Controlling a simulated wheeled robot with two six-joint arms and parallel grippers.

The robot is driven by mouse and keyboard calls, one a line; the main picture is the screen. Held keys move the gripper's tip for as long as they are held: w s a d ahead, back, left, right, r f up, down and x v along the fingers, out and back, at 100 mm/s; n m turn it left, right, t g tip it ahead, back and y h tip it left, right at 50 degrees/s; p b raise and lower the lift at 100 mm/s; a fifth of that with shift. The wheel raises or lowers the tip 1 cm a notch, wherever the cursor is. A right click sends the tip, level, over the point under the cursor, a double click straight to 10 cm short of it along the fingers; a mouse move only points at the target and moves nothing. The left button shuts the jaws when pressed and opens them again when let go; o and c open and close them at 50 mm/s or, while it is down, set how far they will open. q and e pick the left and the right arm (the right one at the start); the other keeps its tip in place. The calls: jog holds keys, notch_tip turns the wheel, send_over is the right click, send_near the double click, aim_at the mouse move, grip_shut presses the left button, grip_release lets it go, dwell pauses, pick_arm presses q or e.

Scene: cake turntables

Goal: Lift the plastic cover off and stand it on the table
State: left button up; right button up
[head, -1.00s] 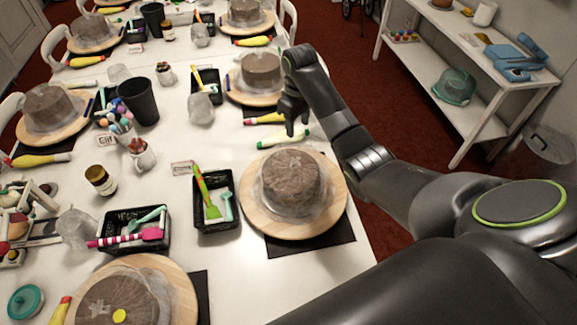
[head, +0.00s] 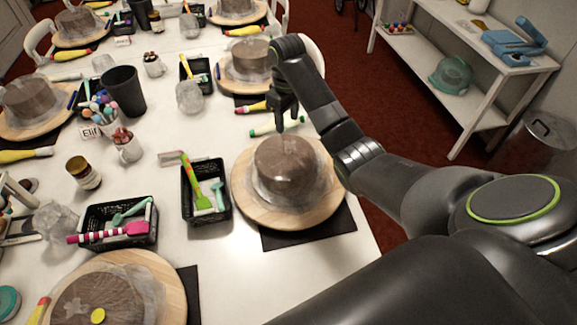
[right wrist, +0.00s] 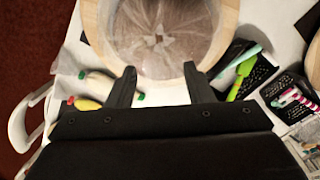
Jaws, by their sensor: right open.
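The clear, crinkled plastic cover (head: 285,168) lies over a brown cake on the nearest right-hand wooden turntable (head: 318,208), its loose edge spread on the board. In the right wrist view the cover (right wrist: 160,42) shows gathered folds at its middle. My right gripper (head: 289,120) hangs at the far side of this cake, pointing down. In the wrist view its two fingers (right wrist: 160,73) are apart with nothing held between them, and the cover is below and ahead of them. Whether they touch the film cannot be told. My left gripper is not in view.
A black tray (head: 206,190) with green tools stands left of the turntable. A green-capped piping tube (head: 275,128) lies behind it. More covered cakes, a black cup (head: 123,92) and jars crowd the table. A white shelf (head: 465,110) stands right. Bare table shows in front of the tray.

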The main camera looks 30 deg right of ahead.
aim_at(288, 144)
notch_tip(288, 144, down, 4)
jog(key=shift+r+b, duration=0.15)
jog(key=shift+b, duration=0.5)
jog(key=shift+f+p, duration=0.35)
jog(key=shift+f, duration=0.2)
jog(key=f, duration=0.1)
jog(key=f+p, duration=0.1)
jog(key=f, duration=0.1)
jog(key=shift+s+d+f, duration=0.1)
jog(key=shift+s+f, duration=0.1)
jog(key=shift+f, duration=0.55)
grip_shut()
